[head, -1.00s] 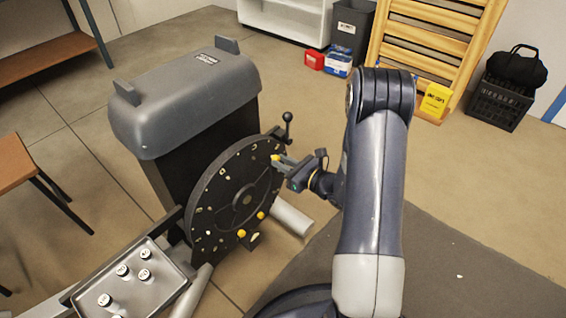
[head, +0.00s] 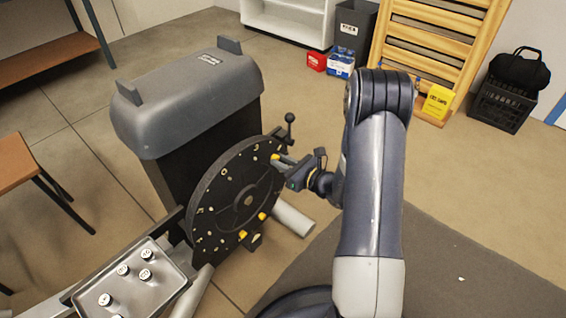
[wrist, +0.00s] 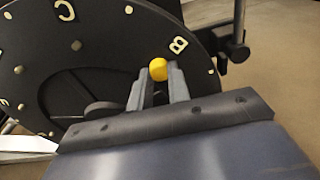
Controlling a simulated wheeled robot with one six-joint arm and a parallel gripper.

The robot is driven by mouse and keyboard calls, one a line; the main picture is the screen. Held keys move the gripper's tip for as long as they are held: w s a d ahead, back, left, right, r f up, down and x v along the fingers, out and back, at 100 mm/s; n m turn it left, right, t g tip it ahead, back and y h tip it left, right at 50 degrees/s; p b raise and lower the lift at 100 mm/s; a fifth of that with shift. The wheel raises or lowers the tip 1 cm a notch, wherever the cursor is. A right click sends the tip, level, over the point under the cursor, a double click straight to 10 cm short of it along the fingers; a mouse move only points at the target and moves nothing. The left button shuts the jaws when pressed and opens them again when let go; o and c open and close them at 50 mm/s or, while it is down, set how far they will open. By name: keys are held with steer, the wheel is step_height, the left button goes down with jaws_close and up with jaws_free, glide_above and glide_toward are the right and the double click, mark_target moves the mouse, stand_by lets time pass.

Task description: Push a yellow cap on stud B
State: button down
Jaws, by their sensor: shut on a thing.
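My gripper (wrist: 158,84) is shut on a yellow cap (wrist: 158,69), which sits between its fingertips in the wrist view. The cap is at the face of the black disc (wrist: 60,90), just beside the letter B (wrist: 178,45). The stud under the cap is hidden, so I cannot tell whether the cap touches it. In the head view the gripper (head: 283,161) reaches the upper right of the disc (head: 225,190), with the yellow cap (head: 275,157) at its tips. Two more yellow caps (head: 262,216) (head: 243,234) sit low on the disc.
A dark lever with a ball knob (head: 290,118) stands close above my gripper. A metal tray (head: 160,268) with several white-topped pieces is at lower left. A pale cylinder (head: 292,219) lies below the disc. Open floor is to the right.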

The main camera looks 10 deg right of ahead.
steer(key=c, duration=1.3)
jaws_free()
steer(key=shift+o, duration=0.2)
steer(key=p+v, duration=0.2)
steer(key=v, duration=0.8)
steer(key=shift+s+d, duration=0.15)
steer(key=shift+s, duration=0.2)
steer(key=shift+w, duration=0.1)
steer(key=b+x, duration=0.2)
steer(key=x, duration=0.8)
